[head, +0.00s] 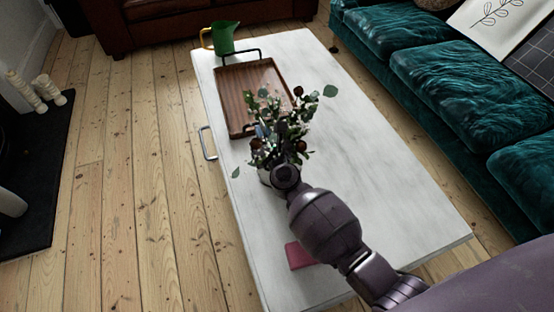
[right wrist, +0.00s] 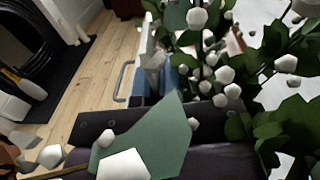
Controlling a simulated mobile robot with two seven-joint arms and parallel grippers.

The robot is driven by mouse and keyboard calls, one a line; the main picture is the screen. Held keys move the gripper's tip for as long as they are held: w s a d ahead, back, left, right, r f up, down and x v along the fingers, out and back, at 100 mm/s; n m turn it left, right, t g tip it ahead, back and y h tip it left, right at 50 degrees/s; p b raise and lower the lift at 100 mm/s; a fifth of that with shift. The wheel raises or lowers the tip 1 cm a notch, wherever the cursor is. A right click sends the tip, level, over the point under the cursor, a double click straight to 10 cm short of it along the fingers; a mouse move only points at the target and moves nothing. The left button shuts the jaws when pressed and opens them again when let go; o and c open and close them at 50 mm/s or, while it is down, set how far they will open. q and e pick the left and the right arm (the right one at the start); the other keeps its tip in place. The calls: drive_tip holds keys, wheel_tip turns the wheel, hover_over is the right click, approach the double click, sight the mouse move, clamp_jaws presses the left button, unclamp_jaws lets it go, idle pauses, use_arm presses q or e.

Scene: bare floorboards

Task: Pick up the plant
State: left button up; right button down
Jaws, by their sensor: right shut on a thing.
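The plant (head: 283,130) has green leaves, white berries and dark reddish-brown blooms. It stands over the white table in the head view, near the wooden tray. Its pale pot (head: 264,177) is mostly hidden behind my right gripper and wrist. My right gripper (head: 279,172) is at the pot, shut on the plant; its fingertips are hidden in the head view. In the right wrist view, leaves and white berries of the plant (right wrist: 270,135) crowd close to the camera and cover much of the gripper. I cannot tell whether the pot touches the table. My left gripper is not in view.
The white table (head: 370,170) carries a wooden tray (head: 240,80) with dark handles, a green jug (head: 222,37) and a pink-red item (head: 299,256). A teal sofa (head: 470,95) stands along the right. Bare floorboards (head: 130,190) lie clear to the left, beside a dark hearth (head: 40,170).

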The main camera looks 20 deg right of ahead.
drive_tip(key=shift+r, duration=0.15)
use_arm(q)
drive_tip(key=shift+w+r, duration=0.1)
use_arm(e)
drive_tip(key=shift+r, duration=0.1)
